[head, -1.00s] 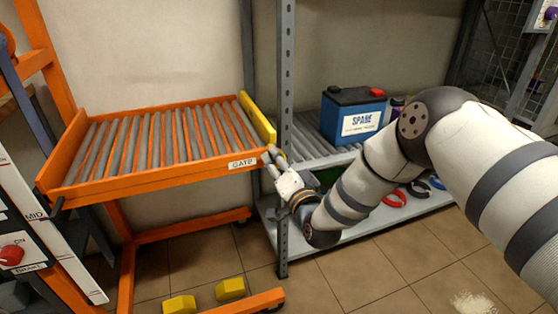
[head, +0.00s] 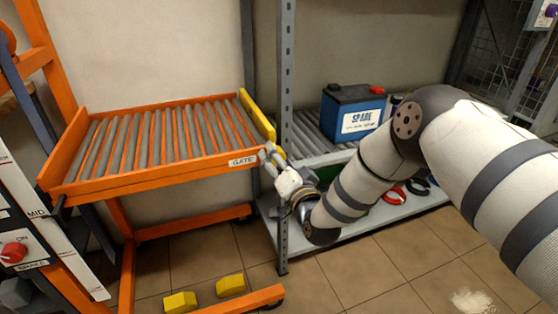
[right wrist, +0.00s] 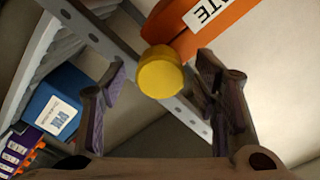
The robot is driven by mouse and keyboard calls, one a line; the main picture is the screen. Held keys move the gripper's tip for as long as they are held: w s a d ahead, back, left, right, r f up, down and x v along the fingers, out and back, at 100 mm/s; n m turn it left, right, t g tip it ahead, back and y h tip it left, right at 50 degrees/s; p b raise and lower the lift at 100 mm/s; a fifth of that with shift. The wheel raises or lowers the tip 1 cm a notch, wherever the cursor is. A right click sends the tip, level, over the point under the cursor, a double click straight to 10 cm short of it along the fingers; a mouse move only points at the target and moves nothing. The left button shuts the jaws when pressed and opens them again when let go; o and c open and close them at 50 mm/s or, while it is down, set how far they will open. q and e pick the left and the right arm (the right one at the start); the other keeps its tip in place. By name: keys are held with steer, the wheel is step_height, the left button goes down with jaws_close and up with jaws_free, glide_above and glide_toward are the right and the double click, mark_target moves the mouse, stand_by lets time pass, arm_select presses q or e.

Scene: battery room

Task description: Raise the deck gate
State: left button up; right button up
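The deck gate is a yellow bar (head: 257,116) along the right end of the orange roller deck (head: 150,180), beside the "GATE" label (head: 243,161). My right gripper (head: 270,152) is at the deck's front right corner, close to the gate's near end. In the right wrist view, a round yellow knob (right wrist: 161,73) shows between the spread fingers of my right gripper (right wrist: 160,88). There is a gap on both sides of it, so it is not gripped. Whether the knob lies fully between the fingertips in depth is hard to tell. My left gripper is not in view.
A blue battery marked "SPARE" (head: 350,112) sits on the shelf behind. Yellow blocks (head: 180,302) lie on the floor. A panel with a red knob (head: 13,253) is at the left.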

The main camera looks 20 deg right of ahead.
steer(key=s, duration=1.2)
steer(key=shift+d, duration=0.2)
steer(key=s+f+n+g+p, duration=0.2)
steer(key=s+f+g, duration=0.25)
steer(key=s, duration=0.35)
steer(key=s+a+f+n+g+p, duration=0.1)
steer(key=s+f+g+p, duration=0.15)
steer(key=s+f, duration=0.4)
steer(key=s+f+n+g+p, duration=0.25)
steer(key=s+g, duration=0.25)
steer(key=s, duration=0.4)
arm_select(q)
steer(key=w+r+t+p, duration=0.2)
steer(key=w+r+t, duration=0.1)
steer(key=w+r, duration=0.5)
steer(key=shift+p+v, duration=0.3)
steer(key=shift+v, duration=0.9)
arm_select(e)
steer(key=s+d+r+n+g, duration=0.1)
steer(key=s+g, duration=0.3)
steer(key=s, duration=0.8)
steer(key=s+d+r+n+g, duration=0.1)
steer(key=s+g, duration=0.3)
steer(key=s, duration=0.9)
steer(key=shift+d+r+g+h, duration=0.3)
steer(key=shift+d+r, duration=0.05)
steer(key=shift+d, duration=0.4)
